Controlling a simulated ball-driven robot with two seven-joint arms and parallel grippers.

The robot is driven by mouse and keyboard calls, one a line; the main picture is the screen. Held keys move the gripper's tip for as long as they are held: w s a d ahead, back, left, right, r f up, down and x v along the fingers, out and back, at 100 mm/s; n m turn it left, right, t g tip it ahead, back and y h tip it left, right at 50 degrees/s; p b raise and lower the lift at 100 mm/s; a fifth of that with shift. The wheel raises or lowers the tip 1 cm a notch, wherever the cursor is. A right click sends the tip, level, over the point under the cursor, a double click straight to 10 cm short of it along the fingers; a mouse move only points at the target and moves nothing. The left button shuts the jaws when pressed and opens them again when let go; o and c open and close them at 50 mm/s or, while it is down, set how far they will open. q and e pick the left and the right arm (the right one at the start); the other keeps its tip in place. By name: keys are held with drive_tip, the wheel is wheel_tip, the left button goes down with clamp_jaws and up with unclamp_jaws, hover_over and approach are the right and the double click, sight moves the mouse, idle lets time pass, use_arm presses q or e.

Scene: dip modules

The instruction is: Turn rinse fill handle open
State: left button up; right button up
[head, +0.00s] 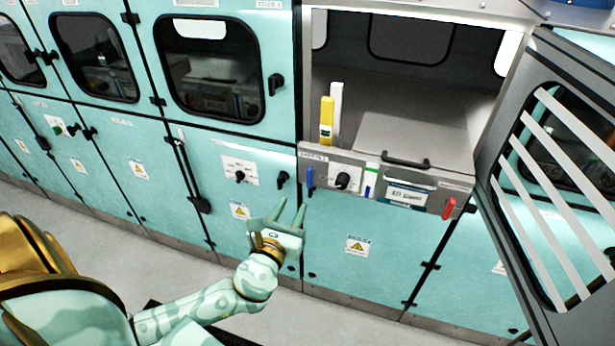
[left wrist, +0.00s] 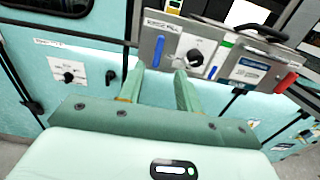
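A grey control panel (head: 375,178) sits at the front of the open bay. At its left end a blue handle (head: 310,178) hangs pointing down, under a small label that seems to read rinse fill; the handle also shows in the left wrist view (left wrist: 157,50). A black knob (head: 342,181) is just right of it, and a red handle (head: 449,207) hangs at the panel's right end. My left gripper (head: 288,213) is open and empty, below and left of the blue handle, apart from it. In the left wrist view its fingertips (left wrist: 159,72) point toward the blue handle. My right gripper is not in view.
The bay door (head: 545,170) with striped glass stands open at the right. A black knob plate (head: 240,170) and a door latch (head: 283,178) are on the cabinet left of the panel. A yellow upright piece (head: 326,120) rises behind the panel. Floor before the cabinets is clear.

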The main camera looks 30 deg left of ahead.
sight(308, 175)
use_arm(q)
drive_tip(key=x, duration=1.1)
drive_tip(key=shift+w, duration=0.1)
clamp_jaws()
